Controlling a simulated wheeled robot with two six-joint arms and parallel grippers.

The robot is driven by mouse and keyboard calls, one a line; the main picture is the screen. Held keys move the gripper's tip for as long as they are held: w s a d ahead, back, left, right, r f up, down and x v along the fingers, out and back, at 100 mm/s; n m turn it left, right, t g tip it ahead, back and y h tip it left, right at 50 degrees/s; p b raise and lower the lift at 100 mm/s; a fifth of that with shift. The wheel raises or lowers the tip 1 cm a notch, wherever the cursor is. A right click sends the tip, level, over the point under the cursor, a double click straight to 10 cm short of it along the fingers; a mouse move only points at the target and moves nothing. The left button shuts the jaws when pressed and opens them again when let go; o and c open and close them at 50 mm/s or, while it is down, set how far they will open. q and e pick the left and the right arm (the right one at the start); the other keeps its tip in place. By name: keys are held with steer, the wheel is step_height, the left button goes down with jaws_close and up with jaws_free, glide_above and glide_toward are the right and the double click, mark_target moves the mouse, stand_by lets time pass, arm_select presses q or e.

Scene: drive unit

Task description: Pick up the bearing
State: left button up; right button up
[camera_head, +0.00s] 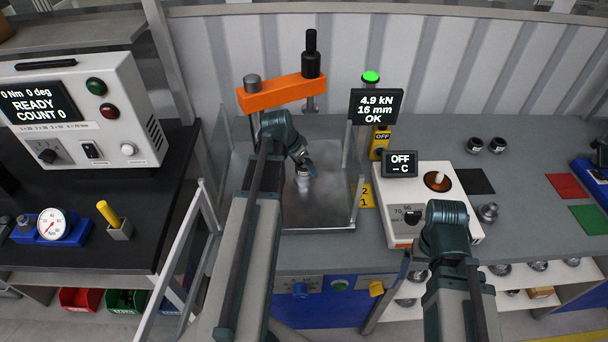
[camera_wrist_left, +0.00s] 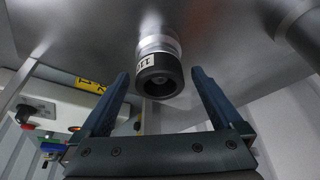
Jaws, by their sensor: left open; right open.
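A cylindrical piece with a silver body, a black end ring and a small white label (camera_wrist_left: 160,75) stands on the metal plate of the press; I cannot tell whether it is the bearing alone or a stacked part. In the head view it shows small (camera_head: 303,181) below my left gripper (camera_head: 302,168). In the left wrist view my left gripper (camera_wrist_left: 160,88) is open, one finger on each side of the piece, and not closed on it. My right gripper (camera_head: 407,263) is mostly hidden under its wrist, by the front of the white heater (camera_head: 466,215).
The orange press arm (camera_head: 282,93) is above and behind the plate (camera_head: 325,218), with clear guards beside it. A display (camera_head: 376,106) reads 4.9 kN, 16 mm, OK. Two dark rings (camera_head: 474,145) and a silver part (camera_head: 488,211) are on the right bench.

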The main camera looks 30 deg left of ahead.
arm_select(q)
steer(key=shift+w+f, duration=0.15)
steer(key=shift+f, duration=0.3)
steer(key=shift+r, duration=0.1)
steer(key=shift+c, duration=0.4)
steer(key=c, duration=1.2)
arm_select(e)
steer(key=shift+f, duration=0.35)
arm_select(q)
steer(key=shift+r, duration=0.15)
arm_select(e)
steer(key=shift+r, duration=0.15)
arm_select(q)
step_height(320, 180, up, 10)
steer(key=p, duration=1)
arm_select(e)
step_height(320, 180, up, 10)
